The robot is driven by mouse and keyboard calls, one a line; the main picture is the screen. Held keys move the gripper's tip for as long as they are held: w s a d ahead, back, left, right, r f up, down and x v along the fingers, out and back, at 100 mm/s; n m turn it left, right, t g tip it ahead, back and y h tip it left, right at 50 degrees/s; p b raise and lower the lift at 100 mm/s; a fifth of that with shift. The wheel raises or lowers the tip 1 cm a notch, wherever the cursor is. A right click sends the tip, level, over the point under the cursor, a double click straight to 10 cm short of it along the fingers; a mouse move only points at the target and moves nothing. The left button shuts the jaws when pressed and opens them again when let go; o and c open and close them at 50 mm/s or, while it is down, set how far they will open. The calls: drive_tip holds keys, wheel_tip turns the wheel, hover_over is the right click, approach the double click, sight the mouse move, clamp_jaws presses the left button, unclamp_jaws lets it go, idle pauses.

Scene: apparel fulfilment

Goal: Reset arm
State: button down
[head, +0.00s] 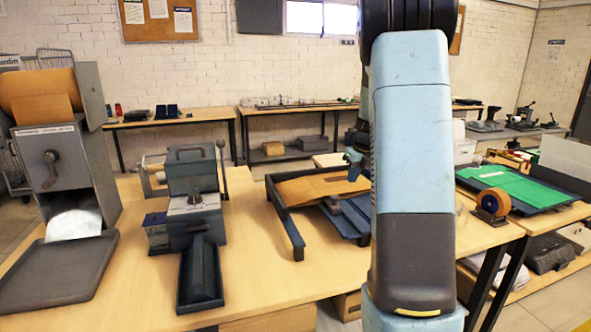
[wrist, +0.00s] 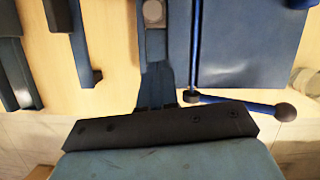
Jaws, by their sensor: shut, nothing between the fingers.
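My gripper (wrist: 156,88) shows in the wrist view, its dark fingers together and pointing up the picture from a black bolted bar. Nothing shows held between them. A dark blue flat board (wrist: 245,45) lies beyond and to the right. A blue rod (wrist: 240,102) with a round brown knob crosses just right of the fingers; I cannot tell whether they touch. In the head view my pale blue arm stands upright right of centre and hides part of the table. A small teal and dark part shows beside it, but the fingertips cannot be made out there.
A dark-framed tray (head: 289,227) with brown sheet material stands left of my arm. Further left are a grey press-like machine (head: 190,185) and a crank dispenser (head: 58,165). A tape dispenser (head: 492,206) and green-topped tray (head: 515,184) stand right. Bare tabletop lies front centre.

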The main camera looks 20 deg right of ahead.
drive_tip(key=s+a+r+n, duration=1.2)
drive_tip(key=s+a+n, duration=0.3)
drive_tip(key=a+n, duration=0.2)
drive_tip(key=s+a+n+t, duration=0.1)
drive_tip(key=s+a+n, duration=0.3)
drive_tip(key=s+n, duration=0.5)
drive_tip(key=s+a+n, duration=0.5)
drive_tip(key=s+n, duration=0.3)
drive_tip(key=s, duration=0.2)
drive_tip(key=shift+r+n+t, duration=0.15)
drive_tip(key=shift+n+t, duration=0.25)
